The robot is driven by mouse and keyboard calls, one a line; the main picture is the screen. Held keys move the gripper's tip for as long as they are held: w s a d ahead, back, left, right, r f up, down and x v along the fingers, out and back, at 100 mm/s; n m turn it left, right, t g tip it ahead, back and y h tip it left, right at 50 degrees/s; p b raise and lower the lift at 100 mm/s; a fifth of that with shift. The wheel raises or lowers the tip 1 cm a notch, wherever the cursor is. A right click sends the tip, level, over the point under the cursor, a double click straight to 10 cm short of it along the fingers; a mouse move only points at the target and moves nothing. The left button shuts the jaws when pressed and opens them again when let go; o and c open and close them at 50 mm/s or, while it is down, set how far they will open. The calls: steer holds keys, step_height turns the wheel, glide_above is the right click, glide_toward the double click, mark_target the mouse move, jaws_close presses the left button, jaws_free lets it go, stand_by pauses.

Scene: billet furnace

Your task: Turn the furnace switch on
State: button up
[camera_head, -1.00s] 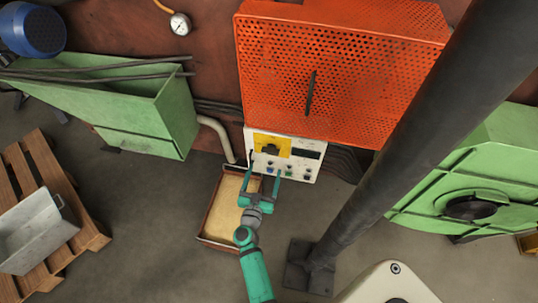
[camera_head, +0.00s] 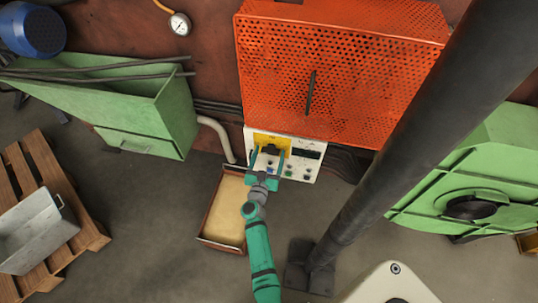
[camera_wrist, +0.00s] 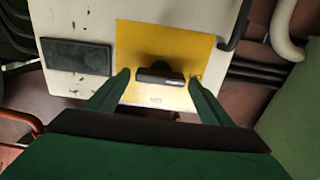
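The furnace switch (camera_head: 269,149) is a black rotary handle on a yellow plate (camera_head: 284,143) on the white control panel (camera_head: 312,174). In the wrist view the black switch handle (camera_wrist: 160,75) lies crosswise on the yellow plate (camera_wrist: 140,40). My gripper (camera_head: 268,154) is open in front of the switch. In the wrist view its two green fingers (camera_wrist: 160,76) reach to either side of the handle, with gaps between them and its ends. I cannot tell how deep the fingertips reach relative to the handle.
A dark rectangular display (camera_wrist: 76,57) and small buttons (camera_head: 289,170) are on the panel beside the yellow plate. An orange perforated cover (camera_head: 340,70) is above. A tray (camera_head: 226,206) lies below, left of my arm. A dark post (camera_head: 405,150) stands to the right.

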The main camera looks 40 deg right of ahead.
steer(key=c, duration=0.8)
steer(key=m, duration=0.4)
steer(key=shift+m, duration=0.4)
steer(key=m, duration=0.4)
steer(key=shift+s+d+f, duration=0.1)
steer(key=shift+s+d, duration=0.05)
steer(key=m, duration=0.5)
steer(key=shift+f, duration=0.1)
steer(key=shift+f+m, duration=0.1)
steer(key=shift+m, duration=1.8)
steer(key=shift+s+m, duration=0.1)
steer(key=shift+m, duration=0.2)
